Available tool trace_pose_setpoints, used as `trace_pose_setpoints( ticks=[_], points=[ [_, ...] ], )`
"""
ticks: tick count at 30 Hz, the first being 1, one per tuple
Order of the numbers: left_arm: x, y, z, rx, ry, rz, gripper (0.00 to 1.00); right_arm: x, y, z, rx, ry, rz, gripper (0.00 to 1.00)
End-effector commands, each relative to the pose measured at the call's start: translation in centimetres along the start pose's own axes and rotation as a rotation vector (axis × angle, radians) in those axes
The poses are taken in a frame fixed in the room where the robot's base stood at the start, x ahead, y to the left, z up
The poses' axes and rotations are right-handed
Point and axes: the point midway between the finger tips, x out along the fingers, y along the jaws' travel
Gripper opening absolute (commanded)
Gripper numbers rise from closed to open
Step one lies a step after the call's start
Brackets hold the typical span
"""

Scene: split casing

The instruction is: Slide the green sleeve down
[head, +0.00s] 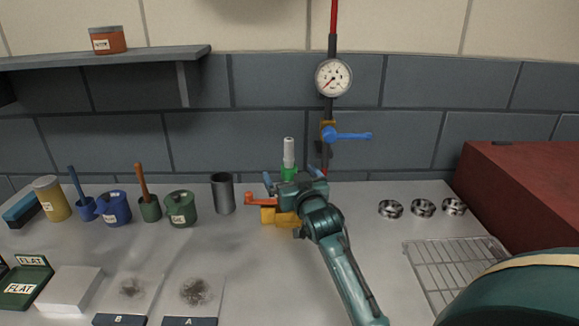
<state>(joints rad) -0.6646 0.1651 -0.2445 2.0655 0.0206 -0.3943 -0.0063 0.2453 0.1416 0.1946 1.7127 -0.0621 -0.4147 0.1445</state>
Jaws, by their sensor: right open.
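The green sleeve (288,171) sits low around an upright white post (289,151) at the back middle of the counter. The post stands at a yellow-orange casing block (270,215) with an orange-red lever (262,199) on its left. My right gripper (290,177) is at the sleeve, open, with one blue-tipped finger to each side of it. I cannot tell whether the fingers touch the sleeve. My right wrist hides the sleeve's lower part and much of the block. My left gripper is out of view.
A grey metal cup (222,194) stands left of the block. A gauge (333,77) and blue valve handle (350,135) are on a pipe behind. Several metal rings, a wire rack (450,270) and a red box (525,205) are right. The front middle counter is clear.

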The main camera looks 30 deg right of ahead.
Motion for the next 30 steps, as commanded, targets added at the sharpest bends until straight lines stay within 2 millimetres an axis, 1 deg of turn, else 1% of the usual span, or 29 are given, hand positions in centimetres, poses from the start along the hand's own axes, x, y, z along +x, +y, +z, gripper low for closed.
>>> trace_pose_setpoints(
  ticks=[3,24,30],
  points=[
    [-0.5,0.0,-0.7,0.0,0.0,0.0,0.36,-1.0,0.0,-0.2,0.0,-0.001,0.0,1.0],
    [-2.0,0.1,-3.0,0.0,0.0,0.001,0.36,-6.6,0.0,-0.1,0.001,-0.001,0.001,1.0],
    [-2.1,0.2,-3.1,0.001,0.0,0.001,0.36,-7.4,0.1,-0.1,0.0,0.001,0.001,1.0]
  ],
)
